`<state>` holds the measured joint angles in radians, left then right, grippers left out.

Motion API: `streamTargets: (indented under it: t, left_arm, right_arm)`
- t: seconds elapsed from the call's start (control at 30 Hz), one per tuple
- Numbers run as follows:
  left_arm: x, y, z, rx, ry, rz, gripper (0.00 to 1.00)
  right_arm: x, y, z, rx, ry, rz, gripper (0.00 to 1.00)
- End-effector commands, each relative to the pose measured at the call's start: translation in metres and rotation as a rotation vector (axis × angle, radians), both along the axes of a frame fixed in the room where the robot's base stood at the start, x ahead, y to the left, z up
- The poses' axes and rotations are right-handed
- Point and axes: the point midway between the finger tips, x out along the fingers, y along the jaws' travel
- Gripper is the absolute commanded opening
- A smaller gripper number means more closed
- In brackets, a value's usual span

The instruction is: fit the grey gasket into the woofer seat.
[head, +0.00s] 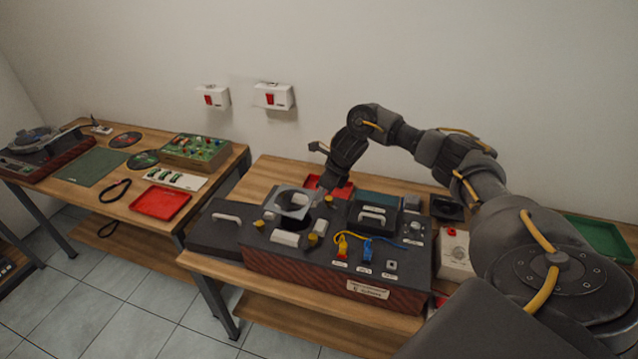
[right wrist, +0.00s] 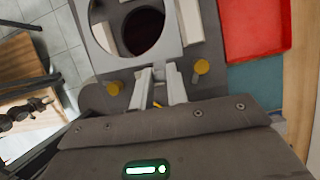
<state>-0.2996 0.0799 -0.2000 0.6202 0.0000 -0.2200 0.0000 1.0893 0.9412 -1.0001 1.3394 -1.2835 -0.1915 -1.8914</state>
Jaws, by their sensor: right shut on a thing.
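The grey gasket (head: 292,203) is a square plate with a large round hole. My right gripper (head: 318,191) is shut on its edge and holds it over the left part of the hifi's top panel. In the right wrist view, the fingers (right wrist: 158,84) grip the near edge of the gasket (right wrist: 186,22). The dark round woofer seat (right wrist: 145,32) shows through the gasket's hole, off-centre. The gasket looks raised above the panel; the exact gap cannot be told. It hides part of the seat. My left gripper is not in view.
Yellow knobs (head: 313,240) and pale blocks (head: 285,238) stand around the seat. The hifi cabinet (head: 330,276) also carries yellow and blue plugs (head: 342,244) and a handled block (head: 374,217). A red tray (head: 330,186) lies behind. Another table (head: 120,200) stands at left.

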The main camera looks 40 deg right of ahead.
Motion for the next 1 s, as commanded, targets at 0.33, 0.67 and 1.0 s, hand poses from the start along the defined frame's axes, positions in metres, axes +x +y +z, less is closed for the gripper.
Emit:
streamTargets:
  t: [0.33, 0.67, 1.0]
  left_arm:
    - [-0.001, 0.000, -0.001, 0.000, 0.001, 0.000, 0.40]
    - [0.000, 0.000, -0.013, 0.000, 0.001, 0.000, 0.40]
    - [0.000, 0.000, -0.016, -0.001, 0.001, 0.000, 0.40]
  right_arm:
    - [-0.007, -0.020, -0.002, -0.001, 0.000, 0.047, 0.00]
    - [-0.007, -0.019, -0.023, -0.001, 0.001, 0.046, 0.00]
    - [-0.005, -0.017, -0.031, -0.002, -0.001, 0.050, 0.00]
